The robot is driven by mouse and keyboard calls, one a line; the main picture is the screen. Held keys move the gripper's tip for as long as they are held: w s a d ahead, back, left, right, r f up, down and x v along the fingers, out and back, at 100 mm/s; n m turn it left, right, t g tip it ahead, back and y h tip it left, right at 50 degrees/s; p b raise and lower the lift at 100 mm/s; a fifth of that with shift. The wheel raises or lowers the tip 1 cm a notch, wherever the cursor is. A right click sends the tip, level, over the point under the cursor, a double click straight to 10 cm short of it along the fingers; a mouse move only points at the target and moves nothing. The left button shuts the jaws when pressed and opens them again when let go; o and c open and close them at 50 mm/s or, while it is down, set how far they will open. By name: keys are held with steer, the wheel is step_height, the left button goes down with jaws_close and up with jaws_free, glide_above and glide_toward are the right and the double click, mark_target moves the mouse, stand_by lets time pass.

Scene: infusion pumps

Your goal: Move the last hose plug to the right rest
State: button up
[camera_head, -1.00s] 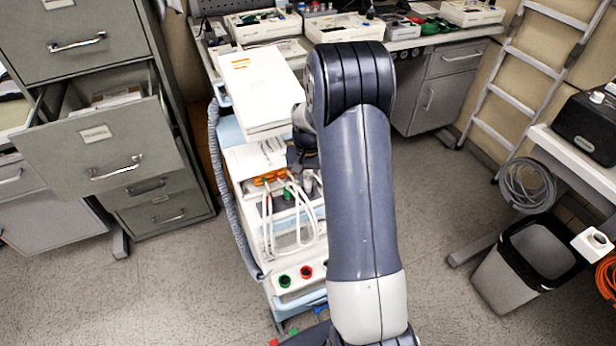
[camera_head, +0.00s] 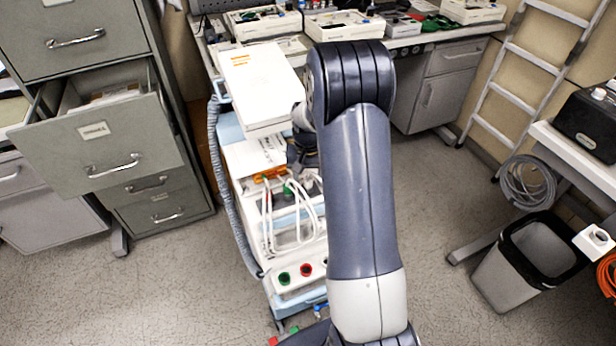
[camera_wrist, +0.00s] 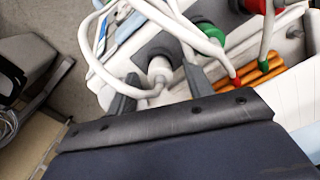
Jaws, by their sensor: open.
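In the wrist view, my gripper (camera_wrist: 158,88) is open, with one finger on each side of a pale hose plug (camera_wrist: 160,68). The plug sits at a dark round collar, and a white hose runs from it. I cannot tell whether the fingers touch it. In the head view, white hoses (camera_head: 300,222) loop down the cart front. Below are a green round rest (camera_head: 284,279) and a red one (camera_head: 306,270); my arm hides the area to their right.
A white box (camera_head: 258,85) stands on top of the cart, close to my wrist. A filing cabinet with an open drawer (camera_head: 100,140) is at left. A bin (camera_head: 530,260) stands at right. The floor between is clear.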

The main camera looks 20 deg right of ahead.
step_height(320, 180, up, 11)
steer(key=shift+f, duration=0.15)
steer(key=shift+f, duration=0.1)
stand_by(0.3)
step_height(320, 180, down, 11)
steer(key=shift+r, duration=0.6)
